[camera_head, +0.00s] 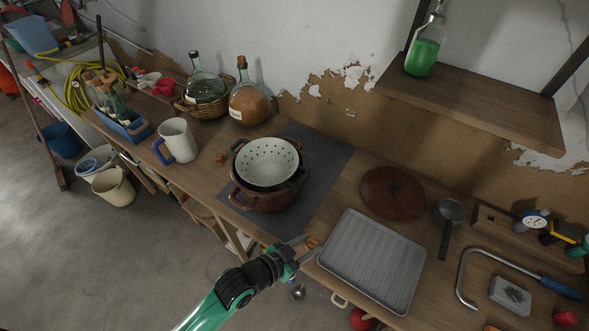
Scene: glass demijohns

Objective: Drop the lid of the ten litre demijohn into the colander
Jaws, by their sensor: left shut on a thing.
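The white enamel colander (267,162) with dark holes sits in the mouth of a brown pot (262,198). My left gripper (309,245) is shut on a small orange-brown piece (313,242), which looks like a cork lid. It is held near the table's front edge, in front of and to the right of the colander, apart from it. At the back left stand a greenish glass demijohn (204,88) in a wicker basket and a demijohn with amber-brown contents (249,106). I cannot tell which is the ten litre one. My right gripper is not in view.
A grey ribbed tray (372,260) lies right of my gripper. Behind it are a brown pot lid (393,193) and a ladle (450,212). A white jug (178,140) stands left of the pot. A wall shelf (480,108) holds a green-filled bottle (424,52).

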